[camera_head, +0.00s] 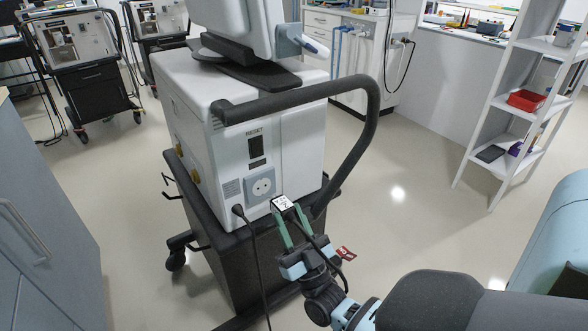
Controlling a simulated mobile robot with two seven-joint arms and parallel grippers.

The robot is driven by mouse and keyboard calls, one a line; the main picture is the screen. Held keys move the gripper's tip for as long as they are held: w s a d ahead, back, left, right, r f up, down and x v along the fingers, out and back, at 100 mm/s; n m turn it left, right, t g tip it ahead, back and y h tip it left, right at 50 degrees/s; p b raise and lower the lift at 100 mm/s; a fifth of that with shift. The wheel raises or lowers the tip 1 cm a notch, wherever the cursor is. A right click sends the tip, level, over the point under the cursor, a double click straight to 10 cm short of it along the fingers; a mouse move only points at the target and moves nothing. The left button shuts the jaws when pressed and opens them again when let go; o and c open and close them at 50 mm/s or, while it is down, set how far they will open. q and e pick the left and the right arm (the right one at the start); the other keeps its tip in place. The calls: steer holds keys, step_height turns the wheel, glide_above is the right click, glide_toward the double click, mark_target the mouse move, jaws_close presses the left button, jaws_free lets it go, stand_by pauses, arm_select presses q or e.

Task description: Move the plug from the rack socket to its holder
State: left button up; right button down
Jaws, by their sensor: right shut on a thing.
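The rack socket (262,187) is a grey-blue plate with a round white face on the front of the white ventilator cabinet (300,150). Its face looks empty. My right gripper (287,212) has green fingers and is shut on a small block with a white, black-marked face, which I take to be the plug (283,203). It is below and right of the socket and looks apart from it. A black cable runs down beside the gripper. A black plug-like piece (238,210) with a hanging cable sits low on the cabinet, left of the socket; I cannot tell whether it is the holder. My left gripper is not in view.
A thick black handle (372,110) curves around the cabinet's right side. The cabinet stands on a dark wheeled cart (230,265). A red tag (345,253) shows by the right gripper. White shelves (500,120) stand at right. Floor between is clear.

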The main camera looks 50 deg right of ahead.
mark_target(275, 205)
steer(key=shift+w+d+b, duration=0.2)
steer(key=shift+w+b, duration=0.15)
steer(key=shift+w, duration=0.45)
steer(key=shift+w+d+b, duration=0.1)
steer(key=shift+w+b, duration=0.2)
steer(key=shift+w, duration=0.55)
steer(key=shift+w, duration=0.15)
steer(key=shift+w+d, duration=0.1)
steer(key=shift+w, duration=0.2)
steer(key=shift+w+d+b, duration=0.15)
steer(key=shift+w+b, duration=0.45)
steer(key=shift+w, duration=0.25)
stand_by(0.6)
steer(key=c, duration=0.9)
jaws_free()
steer(key=shift+f, duration=0.1)
